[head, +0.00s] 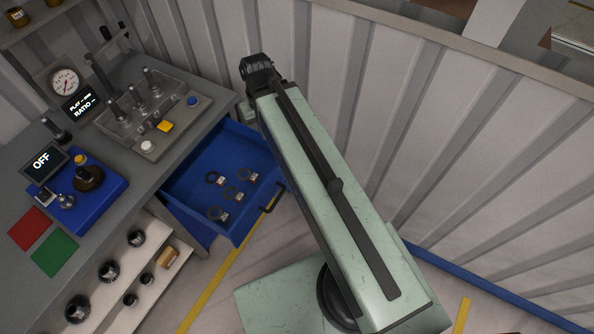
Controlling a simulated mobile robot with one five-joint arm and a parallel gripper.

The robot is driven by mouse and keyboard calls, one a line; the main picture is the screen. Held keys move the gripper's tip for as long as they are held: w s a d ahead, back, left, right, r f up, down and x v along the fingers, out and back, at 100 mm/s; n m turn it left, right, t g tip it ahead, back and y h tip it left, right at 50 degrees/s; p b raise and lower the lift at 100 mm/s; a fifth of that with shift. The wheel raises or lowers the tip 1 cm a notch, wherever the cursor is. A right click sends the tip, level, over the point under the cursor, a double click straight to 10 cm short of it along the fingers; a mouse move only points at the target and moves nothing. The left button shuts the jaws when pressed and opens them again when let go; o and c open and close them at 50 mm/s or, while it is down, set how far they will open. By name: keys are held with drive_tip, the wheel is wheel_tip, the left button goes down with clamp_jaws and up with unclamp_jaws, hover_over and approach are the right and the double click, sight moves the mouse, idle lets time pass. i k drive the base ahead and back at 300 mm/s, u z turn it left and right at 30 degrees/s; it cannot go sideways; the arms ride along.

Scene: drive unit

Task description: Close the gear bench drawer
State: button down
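The blue gear bench drawer (196,189) is pulled out from the grey bench at the left of the picture. It holds several dark ring-shaped parts with small pale tags. Its dark bar handle (272,198) is on the front panel, facing right. My pale green arm reaches up past the drawer's right side. My gripper (257,68) is at most partly seen as the dark end of the arm, beyond the drawer's far corner and apart from the handle. Its fingers cannot be made out.
The grey bench (128,174) carries a lever panel (150,113), a gauge (64,82), a blue unit (75,190), and red and green squares. A lower shelf (152,245) holds several dark round parts. A corrugated wall (420,120) stands behind my arm. Some floor is clear in front of the drawer.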

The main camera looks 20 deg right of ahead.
sight(231, 146)
drive_tip(key=z, duration=0.75)
drive_tip(key=k, duration=1.2)
drive_tip(key=u, duration=1.55)
drive_tip(key=i, duration=1.05)
drive_tip(key=z, duration=0.05)
